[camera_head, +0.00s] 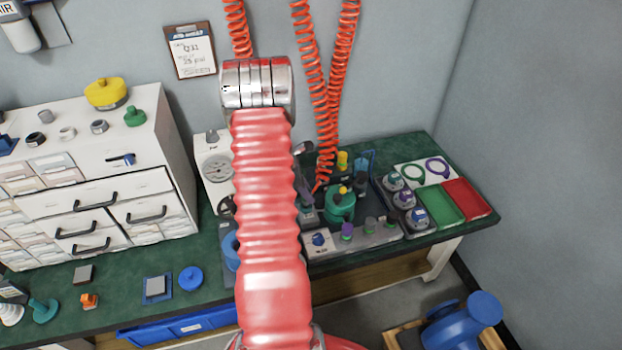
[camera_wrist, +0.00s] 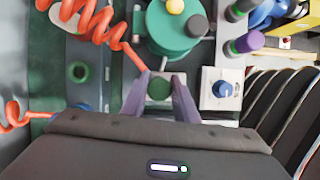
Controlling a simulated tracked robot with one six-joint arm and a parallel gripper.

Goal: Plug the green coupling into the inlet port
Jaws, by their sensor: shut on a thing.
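In the wrist view my gripper (camera_wrist: 160,84) has its two purple-grey fingers on either side of a round, dark green piece, which I take to be the green coupling (camera_wrist: 159,89). The gripper is shut on it. A pale block shows around and behind the coupling; I cannot tell whether they touch. A green vessel (camera_wrist: 178,27) with yellow and dark caps stands just beyond the fingertips; it also shows in the head view (camera_head: 340,206). I cannot tell for sure which opening is the inlet port. In the head view my red arm hides most of the gripper area.
A white block with a blue knob (camera_wrist: 222,90) is close right of the fingers. A purple-topped coupling (camera_wrist: 250,41) stands beyond it. Orange coiled hoses (camera_head: 322,110) hang behind the bench. Green (camera_head: 440,206) and red (camera_head: 466,200) trays lie at the right. White drawers (camera_head: 95,205) stand left.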

